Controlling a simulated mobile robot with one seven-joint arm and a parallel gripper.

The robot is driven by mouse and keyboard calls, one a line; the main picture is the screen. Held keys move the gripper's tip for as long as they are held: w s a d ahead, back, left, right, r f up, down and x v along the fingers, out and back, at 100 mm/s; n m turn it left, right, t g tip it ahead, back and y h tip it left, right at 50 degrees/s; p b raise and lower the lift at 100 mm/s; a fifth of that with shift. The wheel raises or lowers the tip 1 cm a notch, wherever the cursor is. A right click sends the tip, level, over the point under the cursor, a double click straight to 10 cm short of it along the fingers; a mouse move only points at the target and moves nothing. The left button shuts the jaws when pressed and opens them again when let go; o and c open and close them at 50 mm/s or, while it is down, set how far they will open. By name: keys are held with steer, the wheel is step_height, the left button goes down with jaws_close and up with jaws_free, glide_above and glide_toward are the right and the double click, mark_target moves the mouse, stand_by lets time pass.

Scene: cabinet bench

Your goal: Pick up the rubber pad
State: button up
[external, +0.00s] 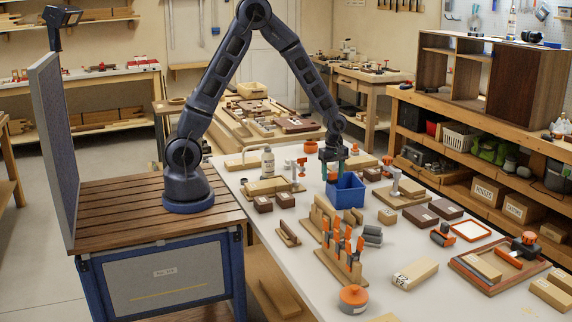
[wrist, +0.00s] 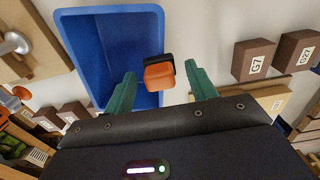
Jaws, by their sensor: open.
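My gripper (wrist: 160,78) is open, its two green fingers apart. It points down by the blue bin (wrist: 92,42); in the external view my gripper (external: 334,163) is just above and beside the bin (external: 347,192). A small orange and black block (wrist: 159,76) shows between the fingertips, overlapping the bin's right rim in the wrist view. I cannot tell whether the fingers touch it, or whether it is the rubber pad. Dark grey rounded pieces (external: 373,235) lie stacked on the bench right of the bin; I cannot tell whether they are rubber.
Brown labelled blocks (wrist: 254,60) stand right of the bin in the wrist view. A wooden rack with orange-handled tools (external: 342,250) stands in front of the bin. An orange-lidded jar (external: 353,299) stands at the near edge. The white bench is crowded, with small clear gaps.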

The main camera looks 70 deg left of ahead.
steer(key=c, duration=1)
